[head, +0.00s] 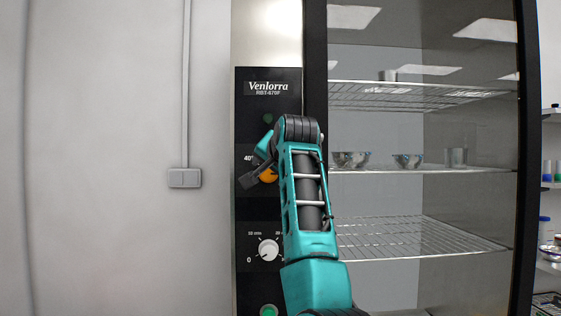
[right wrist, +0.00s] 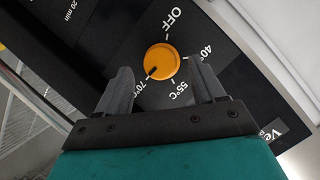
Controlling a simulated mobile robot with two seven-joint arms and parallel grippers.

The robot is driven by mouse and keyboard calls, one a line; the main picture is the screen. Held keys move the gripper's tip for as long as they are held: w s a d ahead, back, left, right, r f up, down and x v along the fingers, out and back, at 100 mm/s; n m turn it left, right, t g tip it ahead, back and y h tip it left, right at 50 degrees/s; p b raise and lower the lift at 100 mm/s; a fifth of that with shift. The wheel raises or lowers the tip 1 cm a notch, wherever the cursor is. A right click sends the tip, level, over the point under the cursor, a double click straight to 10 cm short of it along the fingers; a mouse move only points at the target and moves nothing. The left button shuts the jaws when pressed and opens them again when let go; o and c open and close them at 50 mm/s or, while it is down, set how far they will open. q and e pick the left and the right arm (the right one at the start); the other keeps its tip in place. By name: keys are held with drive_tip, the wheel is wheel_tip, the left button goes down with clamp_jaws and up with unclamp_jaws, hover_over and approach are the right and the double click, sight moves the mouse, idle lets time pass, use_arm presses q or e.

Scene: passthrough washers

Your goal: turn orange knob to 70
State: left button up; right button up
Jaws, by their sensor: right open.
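The orange knob (right wrist: 161,60) is on a black control panel with the labels OFF, 40, 55°C and 70°C around it. Its dark pointer mark points down-left in the right wrist view, at or close to the 70°C label. In the head view the orange knob (head: 268,175) is partly hidden behind my right gripper (head: 256,165). In the right wrist view my right gripper (right wrist: 159,64) is open, with one finger on each side of the knob and visible gaps between. Nothing is held. My left gripper is out of view.
A white timer knob (head: 269,250) sits lower on the panel, with a green button (head: 268,311) below it. To the right is a glass-fronted cabinet with wire shelves (head: 420,170) holding metal bowls. A wall switch (head: 184,178) is on the left wall.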

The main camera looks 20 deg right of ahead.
drive_tip(key=b+v, duration=0.1)
drive_tip(key=v, duration=0.9)
drive_tip(key=shift+s+b, duration=0.2)
drive_tip(key=shift+b, duration=0.2)
drive_tip(key=shift+r, duration=0.1)
